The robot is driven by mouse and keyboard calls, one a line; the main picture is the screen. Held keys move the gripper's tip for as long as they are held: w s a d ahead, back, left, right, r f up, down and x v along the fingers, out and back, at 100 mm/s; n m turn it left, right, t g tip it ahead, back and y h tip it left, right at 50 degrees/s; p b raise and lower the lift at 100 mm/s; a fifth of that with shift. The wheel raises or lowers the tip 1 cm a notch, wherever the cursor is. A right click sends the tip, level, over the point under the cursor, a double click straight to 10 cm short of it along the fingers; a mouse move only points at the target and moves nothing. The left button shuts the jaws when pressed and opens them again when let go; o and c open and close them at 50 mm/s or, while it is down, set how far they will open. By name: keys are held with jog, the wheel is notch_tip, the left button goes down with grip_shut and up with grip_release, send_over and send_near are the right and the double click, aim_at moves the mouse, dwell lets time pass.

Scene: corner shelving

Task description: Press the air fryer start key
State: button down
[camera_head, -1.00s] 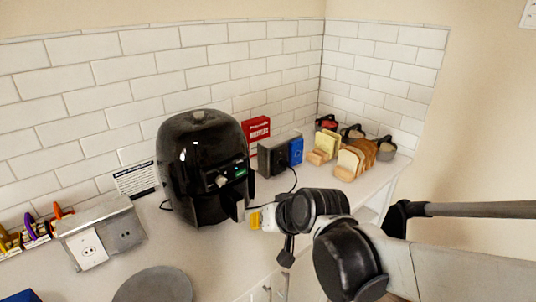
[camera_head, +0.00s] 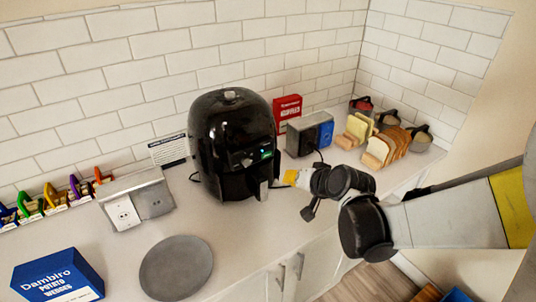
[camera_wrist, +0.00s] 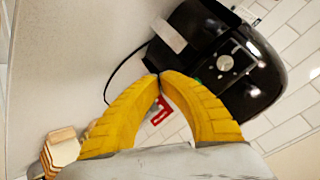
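The black air fryer (camera_head: 224,125) stands upright on the counter with its control panel facing my arm. A small green-lit display (camera_head: 266,155) shows on its front. In the wrist view the air fryer (camera_wrist: 262,98) is tilted at the upper right, with a silver knob (camera_wrist: 225,62) and small light marks on the panel. I cannot tell which mark is the start key. My gripper (camera_wrist: 160,75) has yellow fingers whose tips meet, with nothing between them. In the head view my gripper (camera_head: 290,177) is just right of the fryer's front, near its drawer handle (camera_head: 263,191).
A grey toaster (camera_head: 302,138), red box (camera_head: 287,107) and bread slices (camera_head: 377,153) stand right of the fryer. A grey plate (camera_head: 176,267), blue box (camera_head: 58,278) and socket box (camera_head: 141,206) are left. A dark cord (camera_wrist: 125,70) runs beside the fryer.

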send_near(268, 163)
jog(key=shift+x, duration=2.65)
jog(key=shift+w, duration=0.15)
jog(key=shift+w+a, duration=0.1)
jog(key=shift+w, duration=0.15)
jog(key=shift+w+a, duration=0.2)
jog(key=shift+w, duration=0.05)
jog(key=shift+s+b, duration=0.1)
jog(key=shift+b, duration=0.2)
jog(key=shift+s+d, duration=0.45)
jog(key=shift+s, duration=0.1)
jog(key=shift+s+d, duration=0.7)
jog(key=shift+s, duration=0.35)
jog(key=shift+s+d, duration=0.7)
jog(key=shift+s, duration=0.3)
